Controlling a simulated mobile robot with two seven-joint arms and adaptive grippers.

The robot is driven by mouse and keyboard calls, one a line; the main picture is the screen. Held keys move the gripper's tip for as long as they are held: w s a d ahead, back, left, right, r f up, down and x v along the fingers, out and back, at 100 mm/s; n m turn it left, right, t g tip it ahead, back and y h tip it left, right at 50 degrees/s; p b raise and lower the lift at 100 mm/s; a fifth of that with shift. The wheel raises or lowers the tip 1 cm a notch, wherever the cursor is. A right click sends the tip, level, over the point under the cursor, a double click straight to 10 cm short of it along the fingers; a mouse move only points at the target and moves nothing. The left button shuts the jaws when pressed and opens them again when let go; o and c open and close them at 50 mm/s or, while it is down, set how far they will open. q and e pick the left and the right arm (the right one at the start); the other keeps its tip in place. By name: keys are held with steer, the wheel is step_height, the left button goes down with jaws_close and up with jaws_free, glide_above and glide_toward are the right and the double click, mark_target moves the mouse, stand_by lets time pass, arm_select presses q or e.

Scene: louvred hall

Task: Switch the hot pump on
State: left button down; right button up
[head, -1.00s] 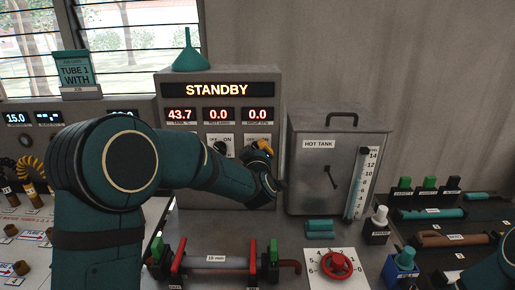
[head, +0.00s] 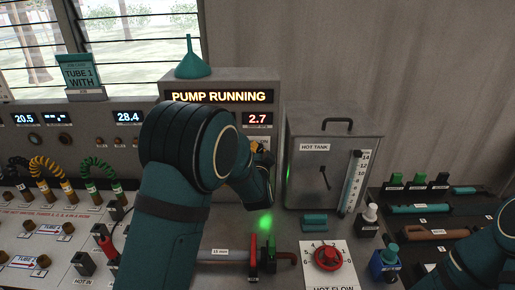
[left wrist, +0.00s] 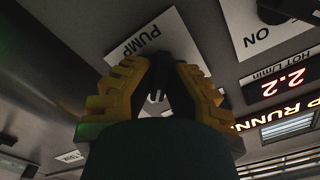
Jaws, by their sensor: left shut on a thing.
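The hot pump's switch, a dark knob with a white mark (left wrist: 156,96), sits on the panel by the PUMP label (left wrist: 143,38). My left gripper (left wrist: 158,80), with yellow fingers, is shut on this knob in the left wrist view. In the head view only a bit of the left gripper (head: 262,148) shows at the panel; my forearm hides the knob. The panel display (head: 218,97) reads PUMP RUNNING.
The hot tank (head: 312,172) stands just right of the panel. A green funnel (head: 193,62) stands on the panel top. My right arm enters at lower right.

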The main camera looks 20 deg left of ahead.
arm_select(q)
steer(key=c, duration=1)
jaws_free()
steer(key=shift+w, duration=0.1)
steer(key=shift+v, duration=2.05)
steer(key=shift+r, duration=0.1)
steer(key=s+r+p, duration=0.1)
steer(key=r+p, duration=0.1)
steer(key=r, duration=0.2)
steer(key=s+r+p, duration=0.1)
steer(key=r+p, duration=0.2)
steer(key=r, duration=0.1)
steer(key=s+r+p, duration=0.1)
steer(key=r+p, duration=0.2)
steer(key=shift+d+r, duration=0.4)
